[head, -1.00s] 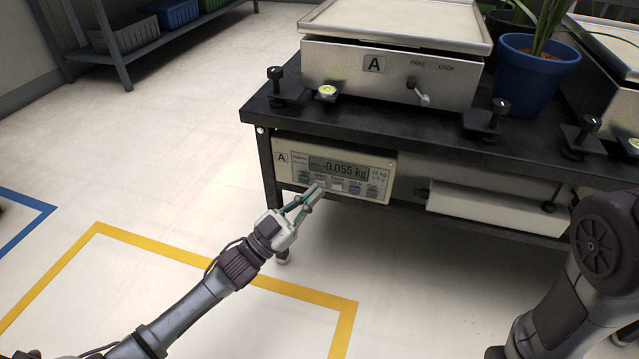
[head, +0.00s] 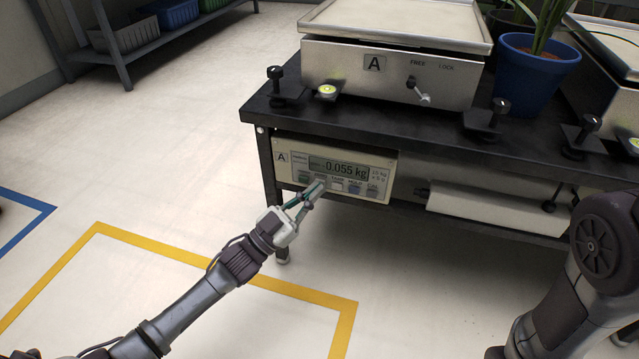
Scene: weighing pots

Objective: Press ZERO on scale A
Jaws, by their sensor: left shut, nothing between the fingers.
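Scale A (head: 392,72) stands on the dark bench, with an empty pan and an "A" label. A row of buttons runs below the readout; TARE (head: 337,186), HOLD and CAL show to the right of my fingers. My left gripper (head: 315,188) is shut and empty, its tips at the panel's lower left buttons, covering the ZERO button's area. I cannot tell whether the tips touch it. My right gripper is out of view.
A blue pot (head: 528,72) with a plant stands right of scale A, near another scale (head: 606,50). Levelling feet and clamps line the bench's (head: 400,128) front edge. A white box (head: 490,208) sits under the bench. Open floor lies to the left.

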